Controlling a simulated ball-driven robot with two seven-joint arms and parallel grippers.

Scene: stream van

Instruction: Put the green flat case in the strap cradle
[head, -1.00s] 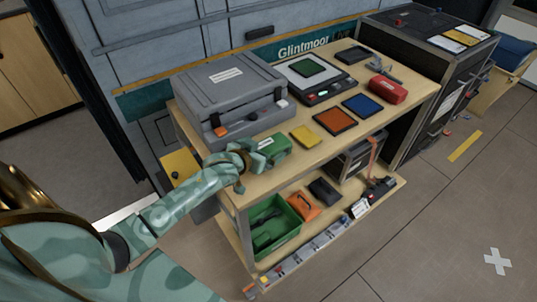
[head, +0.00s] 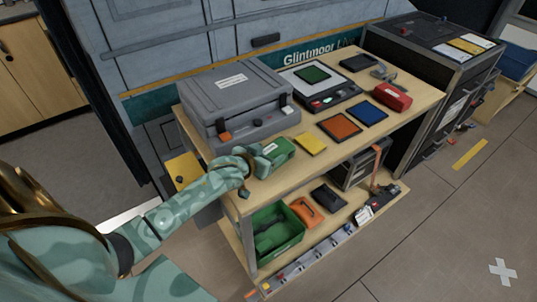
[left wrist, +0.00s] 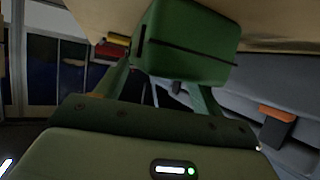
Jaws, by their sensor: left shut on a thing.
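The green case (head: 280,150), a box with a pale label, is at the tabletop's near left edge, in front of the grey case. My left gripper (head: 262,158) is shut on it. In the left wrist view the green case (left wrist: 188,45) sits between the fingers, with a dark seam along its side. I cannot tell whether it touches the tabletop. I cannot surely pick out the strap cradle; an orange strap (head: 376,163) hangs by a dark box under the tabletop at the right. My right gripper is not in view.
A large grey case (head: 236,95) stands behind the green case. Yellow (head: 311,144), orange and blue flat pieces and a red case (head: 391,96) lie to its right. A green flat square (head: 313,75) lies on a pale-topped device. A green bin (head: 275,236) stands on the lower shelf.

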